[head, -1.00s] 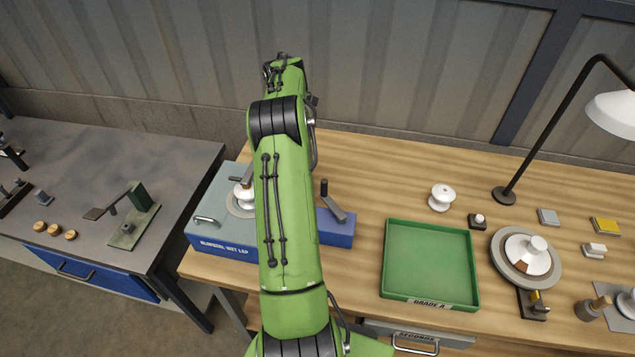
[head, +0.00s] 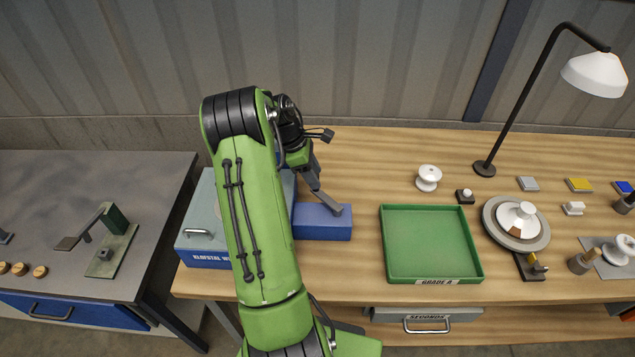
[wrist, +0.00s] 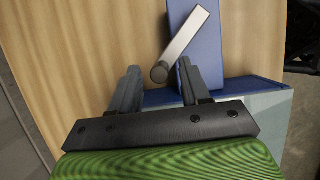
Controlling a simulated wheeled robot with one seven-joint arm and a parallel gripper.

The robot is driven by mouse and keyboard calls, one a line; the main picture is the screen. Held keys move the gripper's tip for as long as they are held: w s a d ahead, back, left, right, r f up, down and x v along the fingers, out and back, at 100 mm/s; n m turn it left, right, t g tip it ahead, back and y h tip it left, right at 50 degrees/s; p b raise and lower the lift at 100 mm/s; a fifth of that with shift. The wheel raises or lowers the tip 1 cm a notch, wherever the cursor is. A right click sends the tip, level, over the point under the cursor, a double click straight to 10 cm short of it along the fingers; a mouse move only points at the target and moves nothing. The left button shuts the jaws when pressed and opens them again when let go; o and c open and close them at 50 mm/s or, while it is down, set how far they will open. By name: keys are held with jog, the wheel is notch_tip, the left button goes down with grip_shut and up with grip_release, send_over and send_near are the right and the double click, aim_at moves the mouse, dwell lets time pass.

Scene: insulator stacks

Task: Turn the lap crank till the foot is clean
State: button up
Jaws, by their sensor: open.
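The wet lap (head: 206,257) is a blue box with a grey top at the left end of the wooden bench, partly behind my arm. The crank arm (wrist: 188,42) is a grey bar above the lap's blue side extension (head: 325,222). Its round upright knob (wrist: 160,72) shows between my two fingers in the wrist view, with a gap on each side. My gripper (wrist: 157,73) is open; in the head view it is over the crank (head: 339,210). The insulator on the lap and its foot are hidden behind my arm.
A green tray (head: 389,262) marked GRADE A stands right of the lap. A white insulator (head: 428,178) stands behind it. A turntable with a white piece (head: 517,217) and a lamp (head: 592,75) are farther right. A separate grey table (head: 60,185) is at left.

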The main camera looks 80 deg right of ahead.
jog(key=x, duration=0.3)
jog(key=shift+s+f, duration=0.1)
jog(key=shift+f, duration=0.05)
jog(key=shift+c, duration=0.3)
grip_shut()
